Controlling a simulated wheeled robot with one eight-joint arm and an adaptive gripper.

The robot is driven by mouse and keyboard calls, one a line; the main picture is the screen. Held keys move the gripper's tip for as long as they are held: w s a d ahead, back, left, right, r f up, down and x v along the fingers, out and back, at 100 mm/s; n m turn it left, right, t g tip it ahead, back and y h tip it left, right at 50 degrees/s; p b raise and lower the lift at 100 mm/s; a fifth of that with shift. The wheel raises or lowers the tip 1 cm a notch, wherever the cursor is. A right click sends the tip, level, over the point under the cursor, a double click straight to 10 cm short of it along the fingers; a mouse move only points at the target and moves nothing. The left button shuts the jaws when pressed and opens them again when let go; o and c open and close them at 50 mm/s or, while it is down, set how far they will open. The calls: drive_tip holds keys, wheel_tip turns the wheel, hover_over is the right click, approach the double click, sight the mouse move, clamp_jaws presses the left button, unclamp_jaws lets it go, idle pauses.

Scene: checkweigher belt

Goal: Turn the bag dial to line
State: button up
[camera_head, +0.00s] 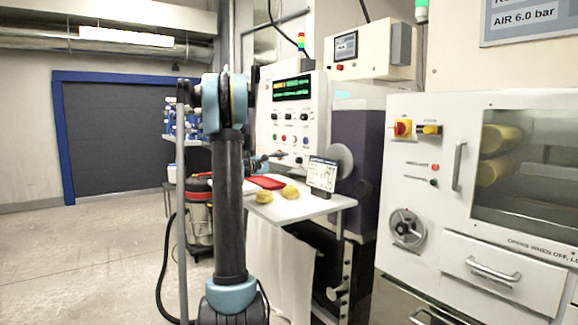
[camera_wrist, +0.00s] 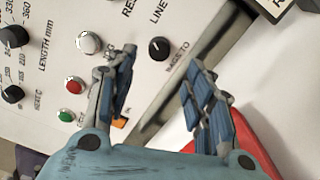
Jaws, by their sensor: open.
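The bag dial (camera_wrist: 160,48) is a small round black knob on a white panel in the wrist view. A label reading LINE is above it, and a label seeming to read BAGS TO is at its lower right. A small pale mark shows on the knob; its exact setting is too small to tell. My gripper (camera_wrist: 160,70) is open and empty, its two blue-padded fingers on either side below the dial in the picture, apart from it. In the head view my gripper (camera_head: 277,155) is at the lower part of the control panel (camera_head: 266,115).
Other black knobs (camera_wrist: 13,37), a silver knob (camera_wrist: 88,43), and red (camera_wrist: 75,86) and green (camera_wrist: 66,115) buttons sit beside the dial. Below the panel, a white table (camera_head: 310,206) holds a red item (camera_head: 265,182), yellow pieces (camera_head: 290,191) and a small display (camera_head: 322,174).

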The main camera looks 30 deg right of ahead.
drive_tip(key=shift+s+a, duration=0.15)
drive_tip(key=shift+a, duration=2.5)
